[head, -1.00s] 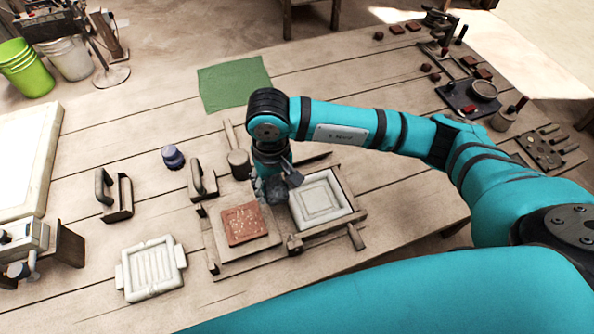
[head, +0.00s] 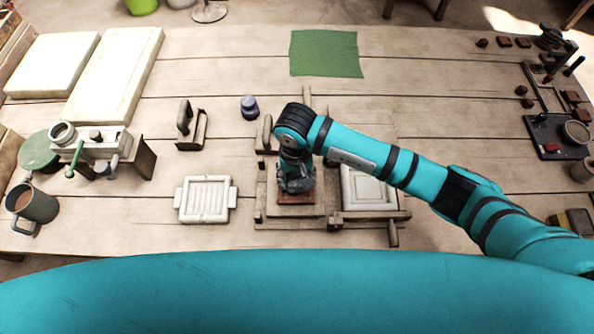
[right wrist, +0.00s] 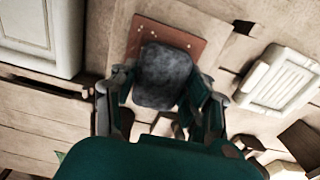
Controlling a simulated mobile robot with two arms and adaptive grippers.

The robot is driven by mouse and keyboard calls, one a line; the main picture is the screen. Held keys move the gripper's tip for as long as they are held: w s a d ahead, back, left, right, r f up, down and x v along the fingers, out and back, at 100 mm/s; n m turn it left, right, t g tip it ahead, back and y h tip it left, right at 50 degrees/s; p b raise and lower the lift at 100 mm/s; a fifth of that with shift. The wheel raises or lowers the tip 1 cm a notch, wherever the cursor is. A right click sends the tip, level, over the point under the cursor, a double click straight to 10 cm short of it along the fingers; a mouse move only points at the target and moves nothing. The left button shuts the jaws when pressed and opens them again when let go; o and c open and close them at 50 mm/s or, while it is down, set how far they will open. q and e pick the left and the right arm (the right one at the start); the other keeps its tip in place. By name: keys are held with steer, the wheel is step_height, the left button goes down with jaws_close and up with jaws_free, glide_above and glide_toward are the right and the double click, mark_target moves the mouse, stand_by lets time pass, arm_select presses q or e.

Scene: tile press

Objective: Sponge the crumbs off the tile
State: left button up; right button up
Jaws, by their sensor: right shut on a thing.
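The reddish-brown tile (head: 296,198) lies on the wooden press bed in the middle of the table, mostly hidden in the head view by my right gripper (head: 296,186). In the right wrist view the tile (right wrist: 190,42) shows behind a dark grey sponge (right wrist: 165,78). My right gripper (right wrist: 165,100) is shut on the sponge, with a finger on each side of it. The sponge is over the tile; I cannot tell whether it touches. A few pale crumbs show on the tile's edge in the wrist view. My left gripper is not in view.
A white mould (head: 368,188) in a wooden frame stands right of the tile. A white ribbed tray (head: 205,200) lies to the left.

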mark_target(292, 188)
stand_by(0.4)
steer(key=shift+f+b, duration=1.25)
steer(key=shift+b, duration=0.05)
stand_by(0.3)
steer(key=shift+w+a+b, duration=0.6)
steer(key=shift+a+b, duration=0.1)
steer(key=shift+b, duration=0.6)
steer(key=shift+s+f, duration=0.1)
steer(key=shift+s, duration=0.45)
steer(key=shift+s+d, duration=0.2)
steer(key=shift+s, duration=0.75)
steer(key=shift+w+d+b, duration=0.15)
steer(key=shift+d+b, duration=0.15)
steer(key=shift+d, duration=0.35)
steer(key=shift+w+d+b, duration=0.25)
steer(key=shift+d+b, duration=0.15)
steer(key=shift+d, duration=0.2)
